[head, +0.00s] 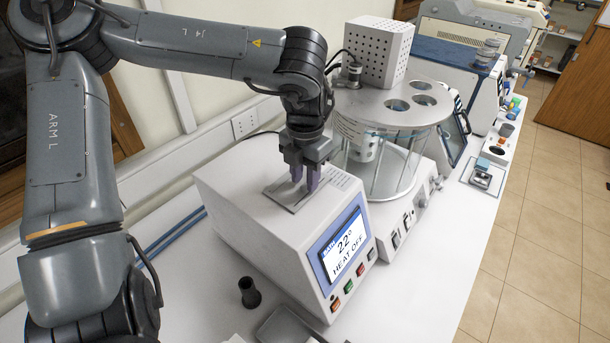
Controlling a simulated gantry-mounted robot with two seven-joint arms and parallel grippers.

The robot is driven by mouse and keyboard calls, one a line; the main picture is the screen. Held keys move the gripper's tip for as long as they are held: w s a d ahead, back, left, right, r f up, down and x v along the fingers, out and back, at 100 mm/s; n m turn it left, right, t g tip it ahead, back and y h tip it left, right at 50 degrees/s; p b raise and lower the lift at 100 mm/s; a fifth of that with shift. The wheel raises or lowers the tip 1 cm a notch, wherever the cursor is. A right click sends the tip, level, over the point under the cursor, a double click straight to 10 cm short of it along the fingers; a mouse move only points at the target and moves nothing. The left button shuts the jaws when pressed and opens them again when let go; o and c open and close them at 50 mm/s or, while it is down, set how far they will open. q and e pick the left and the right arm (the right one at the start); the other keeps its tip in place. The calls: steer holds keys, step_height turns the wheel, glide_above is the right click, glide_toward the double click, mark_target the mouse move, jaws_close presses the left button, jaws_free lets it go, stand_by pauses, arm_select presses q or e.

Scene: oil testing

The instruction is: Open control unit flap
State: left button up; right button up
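The control unit (250,228) is a white box with a lit screen (342,242) reading 22° and HEAT OFF, with coloured buttons below it. Its flap (285,200) is a small grey plate on the top face; it looks flat, or nearly so. My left gripper (304,183) points straight down over the flap, its purple-grey fingertips at or just above the plate. A narrow gap seems to show between the fingers. I cannot tell whether they touch the flap. My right gripper is not in view.
A round glass bath with a metal lid (390,104) stands just behind the unit, close to my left arm. A black cup (249,292) and a grey tray (290,327) lie in front.

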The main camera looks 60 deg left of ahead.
arm_select(q)
steer(key=shift+f, duration=0.45)
jaws_close()
stand_by(1.2)
